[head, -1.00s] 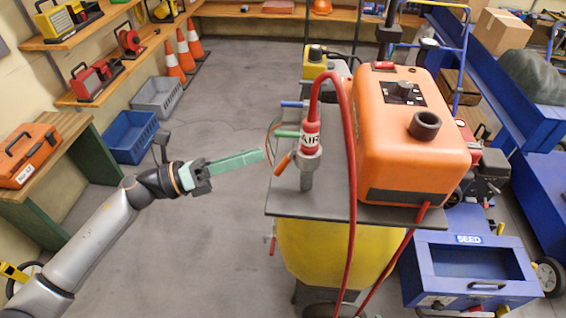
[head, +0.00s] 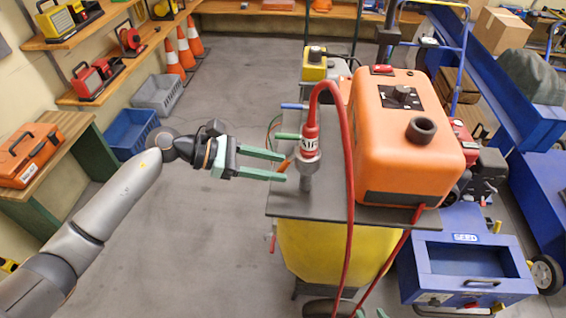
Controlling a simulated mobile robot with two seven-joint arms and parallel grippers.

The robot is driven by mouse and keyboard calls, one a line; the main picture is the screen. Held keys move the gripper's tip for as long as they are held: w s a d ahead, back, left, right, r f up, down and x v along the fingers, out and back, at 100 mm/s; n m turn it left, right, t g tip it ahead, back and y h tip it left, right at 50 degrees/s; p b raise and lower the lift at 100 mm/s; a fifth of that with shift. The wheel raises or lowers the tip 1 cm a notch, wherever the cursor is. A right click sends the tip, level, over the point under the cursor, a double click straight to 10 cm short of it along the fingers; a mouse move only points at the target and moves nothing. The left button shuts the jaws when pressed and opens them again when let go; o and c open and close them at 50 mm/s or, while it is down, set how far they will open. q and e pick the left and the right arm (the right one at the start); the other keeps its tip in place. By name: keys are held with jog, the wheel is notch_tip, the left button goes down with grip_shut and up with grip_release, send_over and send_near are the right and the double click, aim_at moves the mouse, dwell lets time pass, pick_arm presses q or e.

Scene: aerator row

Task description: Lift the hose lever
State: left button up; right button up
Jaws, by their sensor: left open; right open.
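The red hose (head: 347,180) ends in a coupling with an AIR label (head: 309,146), standing on a grey fitting at the left edge of the machine's dark top plate. An orange lever (head: 287,163) sticks out left of this fitting, mostly hidden by my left gripper's fingers. My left gripper (head: 284,166) is open, its two green fingers pointing right, one on each side of the lever in the picture; I cannot tell whether they touch it.
A green lever (head: 287,136) and a blue lever (head: 293,106) sit behind the orange one. The orange engine housing (head: 405,150) stands right of the hose over a yellow tank (head: 325,250). A blue SEED box (head: 465,270) is at lower right.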

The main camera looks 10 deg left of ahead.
pick_arm(q)
jog(key=shift+x, duration=1.25)
grip_shut()
dwell(0.5)
